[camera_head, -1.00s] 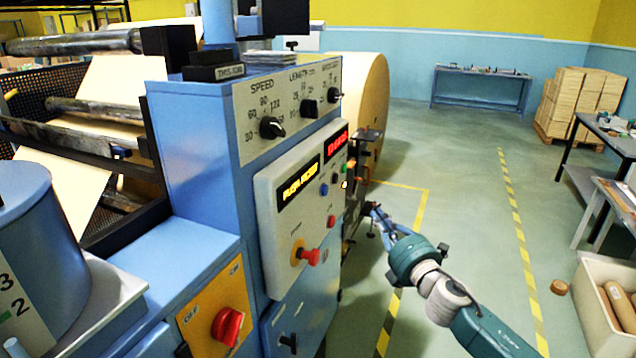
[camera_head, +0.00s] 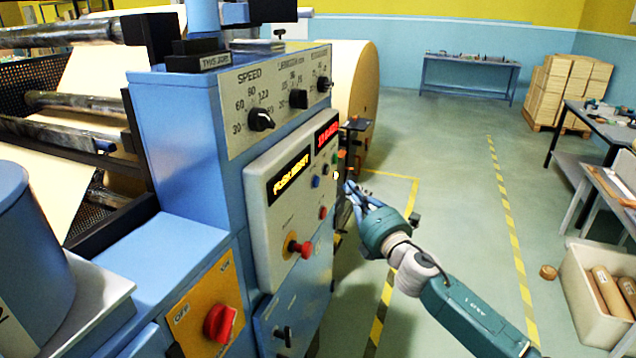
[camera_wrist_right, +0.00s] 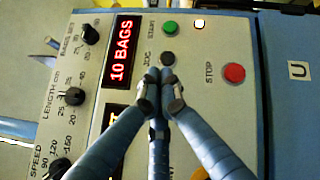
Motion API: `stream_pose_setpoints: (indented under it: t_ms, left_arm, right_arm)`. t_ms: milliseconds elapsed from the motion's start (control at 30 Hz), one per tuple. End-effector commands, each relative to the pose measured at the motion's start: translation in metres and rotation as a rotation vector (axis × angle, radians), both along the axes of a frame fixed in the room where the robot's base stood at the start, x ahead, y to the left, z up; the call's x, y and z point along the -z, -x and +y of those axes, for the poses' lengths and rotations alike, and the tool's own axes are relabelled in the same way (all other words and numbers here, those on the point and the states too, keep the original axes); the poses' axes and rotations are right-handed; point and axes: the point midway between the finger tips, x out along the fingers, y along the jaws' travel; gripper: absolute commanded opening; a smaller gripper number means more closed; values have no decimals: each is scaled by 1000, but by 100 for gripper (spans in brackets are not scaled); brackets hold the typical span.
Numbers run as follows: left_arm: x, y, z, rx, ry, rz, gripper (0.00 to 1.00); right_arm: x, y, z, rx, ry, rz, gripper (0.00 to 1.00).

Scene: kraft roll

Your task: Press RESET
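The machine's pale control panel (camera_head: 270,225) has a yellow-lit display (camera_head: 291,177), a red-lit display (camera_head: 326,132) and several buttons. A blue button (camera_head: 315,182) sits under the displays; its label is too small to read. No RESET label is readable. My right gripper (camera_head: 350,188) is at the panel's right side in the head view. In the wrist view its fingers (camera_wrist_right: 160,88) are drawn together, empty, in front of the panel just below the JOG button (camera_wrist_right: 168,59). They hide part of the panel; contact cannot be told. My left gripper is out of view.
The panel also has a red STOP button (camera_wrist_right: 234,72), a green START button (camera_wrist_right: 170,28) and a projecting red mushroom button (camera_head: 305,249). A red rotary switch (camera_head: 220,323) is below left. A large paper roll (camera_head: 352,85) stands behind.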

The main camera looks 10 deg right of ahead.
Motion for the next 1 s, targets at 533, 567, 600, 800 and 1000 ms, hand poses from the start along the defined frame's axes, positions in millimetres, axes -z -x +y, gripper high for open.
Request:
stream_pose_setpoints:
  t_ms: [533,567,600,800,1000]
  left_arm:
    - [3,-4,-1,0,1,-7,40]
    - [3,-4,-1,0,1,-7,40]
    - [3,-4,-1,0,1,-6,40]
    - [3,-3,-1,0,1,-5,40]
    - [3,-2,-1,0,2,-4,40]
  right_arm:
    - [0,-28,41,1,1,0,0]
    - [0,-29,42,1,1,1,0]
    - [0,-29,42,1,1,1,0]
    - [0,-28,42,1,1,1,0]
    - [0,-28,42,0,1,0,0]
